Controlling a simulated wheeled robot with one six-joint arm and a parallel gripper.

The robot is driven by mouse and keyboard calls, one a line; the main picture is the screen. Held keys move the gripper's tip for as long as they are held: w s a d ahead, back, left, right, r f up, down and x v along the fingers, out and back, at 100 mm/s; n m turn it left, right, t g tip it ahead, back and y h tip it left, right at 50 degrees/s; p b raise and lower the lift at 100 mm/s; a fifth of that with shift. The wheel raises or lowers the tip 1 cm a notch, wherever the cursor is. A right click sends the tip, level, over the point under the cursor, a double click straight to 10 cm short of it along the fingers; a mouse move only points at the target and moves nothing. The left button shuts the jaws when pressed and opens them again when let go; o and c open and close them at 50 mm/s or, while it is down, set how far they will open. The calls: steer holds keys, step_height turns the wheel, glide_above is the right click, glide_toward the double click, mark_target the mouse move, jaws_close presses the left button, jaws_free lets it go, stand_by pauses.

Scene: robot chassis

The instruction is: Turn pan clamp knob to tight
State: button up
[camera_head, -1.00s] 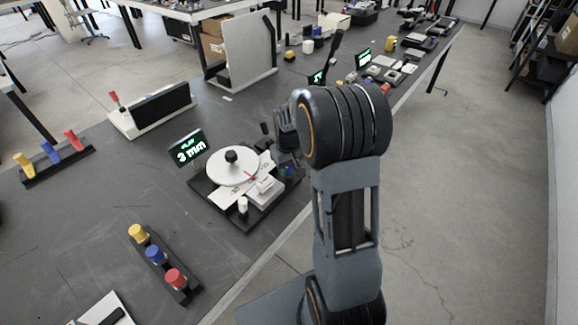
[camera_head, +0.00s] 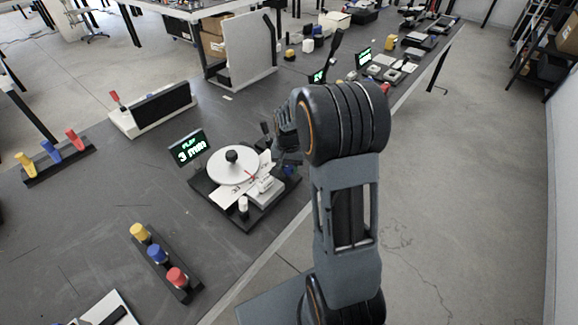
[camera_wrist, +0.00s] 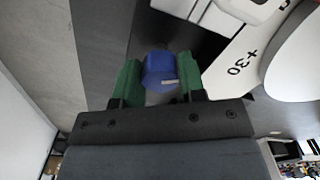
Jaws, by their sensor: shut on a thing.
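The pan clamp knob is a blue knob with a small pale mark on its edge. It sits at the upper middle of the wrist view (camera_wrist: 158,66), between the two green fingers of my gripper (camera_wrist: 157,75). My gripper is shut on it. The device has a dark base (camera_head: 236,220), a round white plate (camera_head: 232,167) with a black knob on top, and a white scale with a red pointer.
A small display (camera_head: 188,149) with green text stands behind the device. Racks with yellow, blue and red knobs stand in front (camera_head: 166,263) and at the far left (camera_head: 55,163). A white panel (camera_head: 249,60) rises behind. The bench between them is mostly clear.

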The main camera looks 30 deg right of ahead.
mark_target(288, 166)
steer(key=shift+w+r, duration=0.2)
stand_by(0.3)
steer(key=o, duration=0.9)
steer(key=shift+s+f, duration=0.1)
steer(key=shift+f, duration=0.05)
step_height(288, 166, up, 14)
steer(key=shift+f+p, duration=0.1)
steer(key=shift+p, duration=0.35)
steer(key=s+a+r+n+t+p, duration=0.1)
steer(key=s+a+n, duration=0.1)
steer(key=s, duration=0.3)
steer(key=s+a+r+n+t+p, duration=0.1)
steer(key=s+a+n, duration=0.1)
steer(key=s+a, duration=0.2)
steer(key=s+a+r+n+t+p, duration=0.1)
steer(key=s+a+n+p, duration=0.1)
steer(key=s, duration=0.5)
steer(key=shift+s+a+r+n+t, duration=0.2)
steer(key=shift+a+n, duration=0.1)
steer(key=shift+a, duration=0.1)
steer(key=shift+s+a+r+n+t, duration=0.1)
steer(key=shift+a+r+n, duration=0.05)
steer(key=shift+a+n, duration=0.2)
